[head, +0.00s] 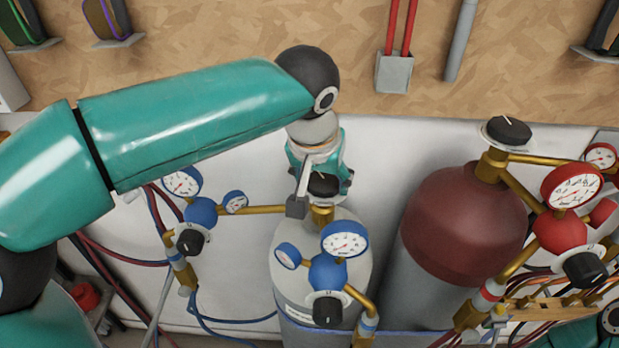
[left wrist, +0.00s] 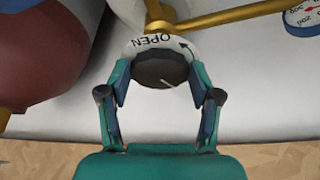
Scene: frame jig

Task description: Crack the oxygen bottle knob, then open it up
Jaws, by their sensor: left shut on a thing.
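The oxygen bottle (head: 365,254) is the light grey cylinder in the middle of the head view, with a blue regulator (head: 327,272) on its front. Its black valve knob (head: 323,185) sits on top of the brass valve. The knob also shows in the left wrist view (left wrist: 160,69), with a white line on it and a white disc reading OPEN with an arrow (left wrist: 140,44). My left gripper (left wrist: 159,80) comes from behind the knob and is shut on it, one finger on each side. In the head view my arm partly hides the gripper. My right gripper is not in view.
A dark red cylinder (head: 462,225) with its own black knob (head: 507,131) and red regulator (head: 560,230) stands to the right. Another blue regulator (head: 201,212) with gauges is at the left. Hoses hang around the regulators. A white wall and wooden board are behind.

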